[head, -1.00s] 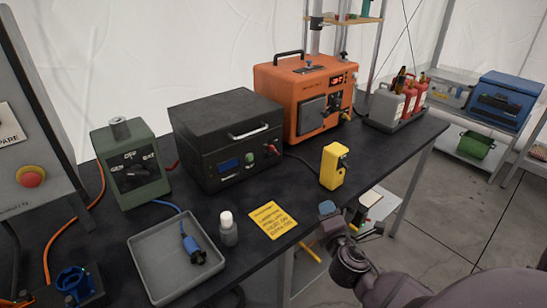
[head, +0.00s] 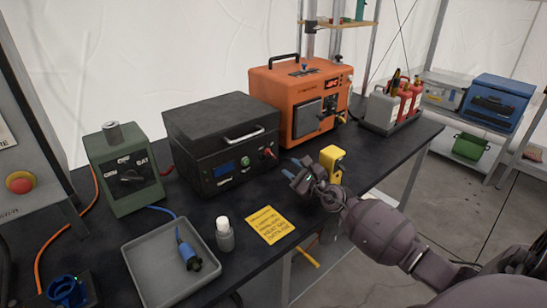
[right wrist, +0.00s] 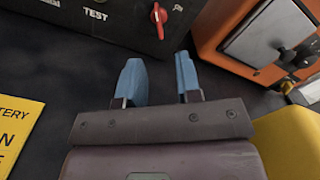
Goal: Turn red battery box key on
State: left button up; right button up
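The black battery box (head: 225,140) stands on the dark table and has a silver handle on its lid. Its red key (head: 268,152) sits at the right end of the front panel. In the right wrist view the red key (right wrist: 158,16) shows at the top, ahead of the gap between my fingers. My right gripper (head: 291,168) is in front of the panel's right end, short of the key and apart from it. Its two blue fingertips (right wrist: 160,72) are spread with nothing between them. My left gripper is not in view.
A yellow device (head: 332,161) stands close beside my right gripper. The orange machine (head: 302,100) is right of the box. A yellow card (head: 270,224), white-capped bottle (head: 225,236) and grey tray (head: 147,272) lie in front. A green switch box (head: 124,172) stands left.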

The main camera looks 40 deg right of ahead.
aim_at(274, 157)
jog(key=w, duration=0.2)
jog(key=w+b, duration=0.1)
jog(key=w, duration=0.4)
jog(key=shift+w+a+f, duration=0.15)
jog(key=shift+w+a, duration=0.15)
jog(key=shift+a, duration=0.05)
jog(key=shift+w+b, duration=0.4)
jog(key=shift+w, duration=0.3)
grip_shut()
